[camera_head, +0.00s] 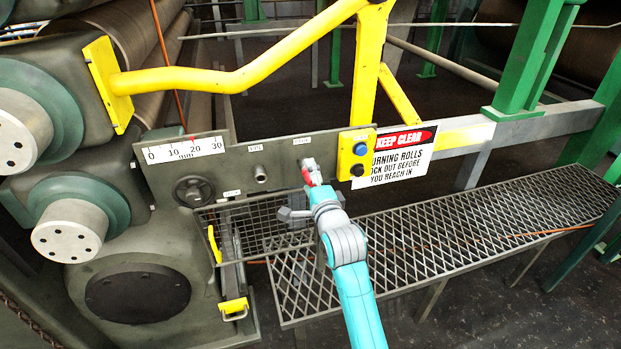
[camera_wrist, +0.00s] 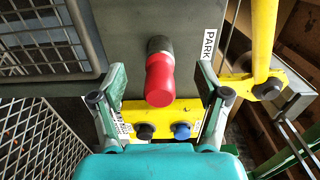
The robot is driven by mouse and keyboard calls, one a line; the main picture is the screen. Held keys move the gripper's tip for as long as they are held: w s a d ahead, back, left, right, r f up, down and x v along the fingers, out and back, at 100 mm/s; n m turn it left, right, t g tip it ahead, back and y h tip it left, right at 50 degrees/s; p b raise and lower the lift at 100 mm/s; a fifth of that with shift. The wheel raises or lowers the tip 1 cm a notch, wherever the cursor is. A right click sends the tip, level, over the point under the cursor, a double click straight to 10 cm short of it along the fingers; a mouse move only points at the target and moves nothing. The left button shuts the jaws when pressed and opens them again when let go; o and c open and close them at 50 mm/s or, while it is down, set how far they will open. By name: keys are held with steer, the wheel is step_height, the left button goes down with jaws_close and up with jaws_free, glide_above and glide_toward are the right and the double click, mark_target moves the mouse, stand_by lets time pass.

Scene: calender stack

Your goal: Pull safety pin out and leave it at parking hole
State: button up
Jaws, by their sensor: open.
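The safety pin (camera_wrist: 159,80) has a red grip and a dark collar. It stands out from the grey plate (camera_wrist: 120,35) beside the PARK label (camera_wrist: 209,44), and its dark end meets the plate there; the hole itself is hidden. In the head view the red pin (camera_head: 314,178) is below the right-hand label (camera_head: 302,141). My gripper (camera_wrist: 160,96) is open, with its fingers apart on both sides of the red grip and a visible gap to each. It also shows in the head view (camera_head: 303,190), in front of the plate.
A grey stub (camera_head: 261,174) sits on the plate left of the pin. A yellow button box (camera_head: 357,157) is close on the right, beside the KEEP CLEAR sign (camera_head: 401,157). A mesh guard (camera_head: 255,229) is below, and a grated walkway (camera_head: 460,230) lies to the right.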

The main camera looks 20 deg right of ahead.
steer(key=shift+s, duration=0.1)
steer(key=s, duration=0.7)
stand_by(0.7)
steer(key=shift+w, duration=0.1)
steer(key=s+f+n+g, duration=0.1)
steer(key=s+f+n, duration=0.3)
steer(key=s+f, duration=0.6)
steer(key=s+f+n+g, duration=0.1)
steer(key=s+f+n, duration=0.45)
steer(key=s, duration=0.95)
steer(key=s+r+n+g, duration=0.1)
steer(key=s+n, duration=0.7)
steer(key=s, duration=1.8)
steer(key=shift+s, duration=0.25)
